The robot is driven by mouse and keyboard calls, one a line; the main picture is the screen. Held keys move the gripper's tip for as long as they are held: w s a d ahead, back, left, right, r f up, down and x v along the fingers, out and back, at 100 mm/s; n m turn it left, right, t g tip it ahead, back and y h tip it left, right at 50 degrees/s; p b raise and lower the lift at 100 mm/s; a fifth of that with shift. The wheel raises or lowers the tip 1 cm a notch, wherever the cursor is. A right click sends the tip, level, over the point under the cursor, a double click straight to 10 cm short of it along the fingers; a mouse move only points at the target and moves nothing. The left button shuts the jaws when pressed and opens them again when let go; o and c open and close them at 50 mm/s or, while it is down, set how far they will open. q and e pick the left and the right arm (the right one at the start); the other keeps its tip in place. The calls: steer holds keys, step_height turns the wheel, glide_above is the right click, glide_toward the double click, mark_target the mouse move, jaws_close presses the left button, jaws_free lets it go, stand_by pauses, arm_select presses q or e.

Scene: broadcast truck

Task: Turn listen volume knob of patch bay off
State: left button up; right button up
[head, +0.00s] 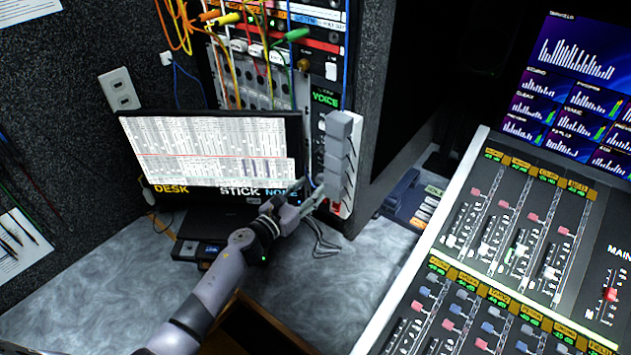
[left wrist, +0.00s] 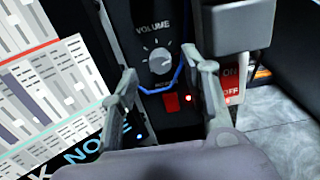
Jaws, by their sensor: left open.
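The volume knob (left wrist: 160,61) is a light grey dial under the word VOLUME on a black panel of the patch bay (head: 321,158). My left gripper (left wrist: 159,64) is open, and in the left wrist view the knob shows between its two fingertips. I cannot tell whether either finger touches it. In the head view, my left gripper (head: 308,193) reaches up to the lower part of the patch bay, and the knob cannot be made out there. A red button (left wrist: 171,102) sits below the knob. My right gripper is not in view.
A blue cable (left wrist: 178,78) curves close below the knob. A red ON/OFF switch (left wrist: 230,84) and a column of grey blocks (head: 340,150) stand just right of it. A monitor (head: 215,150) stands left, a mixing console (head: 520,240) right. Colored patch cables hang above.

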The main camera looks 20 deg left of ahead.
mark_target(318, 181)
arm_select(q)
steer(key=shift+x, duration=1.6)
steer(key=shift+c, duration=0.4)
jaws_close()
